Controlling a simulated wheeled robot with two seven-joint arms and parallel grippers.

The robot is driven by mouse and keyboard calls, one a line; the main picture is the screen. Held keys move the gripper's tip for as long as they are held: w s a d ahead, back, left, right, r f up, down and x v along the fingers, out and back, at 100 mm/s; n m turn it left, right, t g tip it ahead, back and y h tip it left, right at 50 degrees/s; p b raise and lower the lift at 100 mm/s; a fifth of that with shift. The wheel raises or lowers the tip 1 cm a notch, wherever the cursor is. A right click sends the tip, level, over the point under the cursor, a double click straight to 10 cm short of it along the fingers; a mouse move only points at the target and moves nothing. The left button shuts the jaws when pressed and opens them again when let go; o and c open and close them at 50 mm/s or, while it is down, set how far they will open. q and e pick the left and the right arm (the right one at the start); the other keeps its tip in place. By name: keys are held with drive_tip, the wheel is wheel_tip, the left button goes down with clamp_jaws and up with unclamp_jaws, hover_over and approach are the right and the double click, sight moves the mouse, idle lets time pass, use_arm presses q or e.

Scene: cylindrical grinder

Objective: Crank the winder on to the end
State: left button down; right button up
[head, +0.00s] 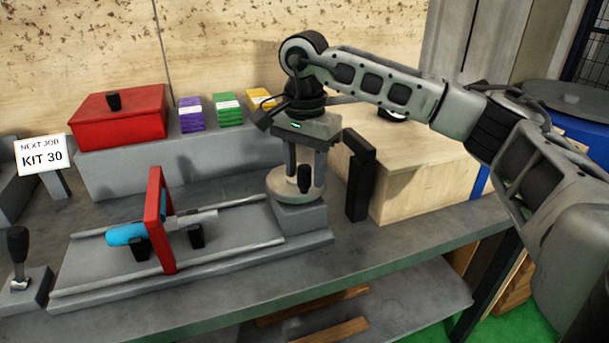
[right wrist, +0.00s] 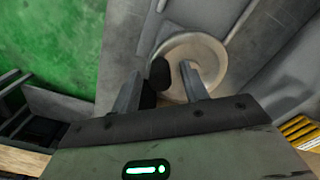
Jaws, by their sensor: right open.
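The winder is a pale round disc (head: 283,182) with an upright black knob (head: 304,179), on a grey block at the right end of the railed bed. My right gripper (head: 306,183) points down over the disc, its fingers open on either side of the knob. In the right wrist view the disc (right wrist: 207,55) lies beyond the fingertips, and the knob (right wrist: 160,74) stands between the open fingers (right wrist: 162,72), apart from the right one; contact with the left one cannot be told. A red frame (head: 155,215) stands across the bed over a blue-and-grey cylinder (head: 130,233). My left gripper is out of view.
A red lidded box (head: 120,120) and purple, green and yellow stacks stand on a grey ledge behind. A black post (head: 358,185) and a wooden box (head: 430,170) are close right of the winder. A black-handled lever (head: 18,255) stands at front left.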

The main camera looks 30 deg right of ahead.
drive_tip(key=shift+f, duration=0.9)
drive_tip(key=shift+c, duration=0.3)
clamp_jaws()
drive_tip(key=shift+a, duration=0.1)
